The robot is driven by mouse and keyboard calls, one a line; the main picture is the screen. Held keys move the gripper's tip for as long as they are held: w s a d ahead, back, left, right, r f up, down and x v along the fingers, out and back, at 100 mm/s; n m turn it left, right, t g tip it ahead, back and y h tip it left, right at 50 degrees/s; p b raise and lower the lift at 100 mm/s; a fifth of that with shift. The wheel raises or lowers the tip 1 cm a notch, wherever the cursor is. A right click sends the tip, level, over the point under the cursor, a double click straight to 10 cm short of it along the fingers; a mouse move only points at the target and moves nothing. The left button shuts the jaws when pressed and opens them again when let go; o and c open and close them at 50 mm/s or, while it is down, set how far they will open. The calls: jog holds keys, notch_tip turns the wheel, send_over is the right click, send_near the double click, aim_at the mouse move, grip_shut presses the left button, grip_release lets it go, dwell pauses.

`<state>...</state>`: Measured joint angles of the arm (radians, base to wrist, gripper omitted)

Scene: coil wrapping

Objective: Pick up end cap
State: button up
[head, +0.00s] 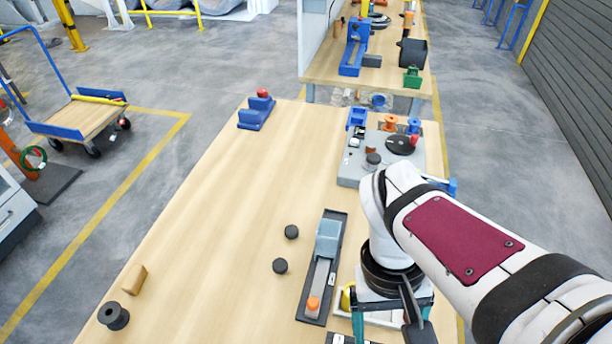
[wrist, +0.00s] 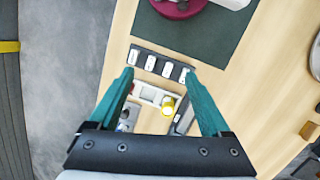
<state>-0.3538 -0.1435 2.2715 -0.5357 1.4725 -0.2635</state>
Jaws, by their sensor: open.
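Two short dark round pieces lie on the wooden table in the head view, one (head: 291,231) a little behind the other (head: 280,266); they look like end caps, but I cannot tell for sure. My gripper (wrist: 165,98) is open, with two teal fingers spread apart and nothing held between them. In the head view it is at the lower right, partly hidden by my arm, to the right of the dark pieces. In the wrist view a yellow cylinder (wrist: 167,105) shows between the fingers, below them on a white tray (wrist: 144,92).
A grey-blue slide fixture (head: 328,244) with an orange-topped piece (head: 313,304) stands between the dark pieces and my gripper. A black spool (head: 114,316) and a wooden block (head: 134,279) lie at the near left. A grey station (head: 350,171) stands farther back. The table's left middle is clear.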

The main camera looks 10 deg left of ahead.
jog(key=w+a+f+n+h, duration=0.2)
jog(key=w+a+n+h, duration=0.1)
jog(key=w+a+n, duration=0.25)
jog(key=n+t+h, duration=0.2)
jog(key=n+t, duration=1)
jog(key=n, duration=0.9)
send_over(278, 266)
jog(key=s+a, duration=0.8)
jog(key=s, duration=0.4)
jog(key=shift+m, duration=0.25)
notch_tip(278, 266, down, 14)
jog(key=shift+s+r, duration=0.1)
jog(key=shift+r, duration=0.1)
jog(key=shift+t, duration=0.3)
jog(key=x, duration=1.4)
jog(key=shift+w+d+f, duration=0.1)
jog(key=shift+w+d, duration=0.05)
jog(key=shift+w, duration=0.05)
jog(key=shift+w+d+f, duration=0.15)
jog(key=shift+w+f, duration=0.05)
jog(key=shift+w, duration=0.15)
grip_shut()
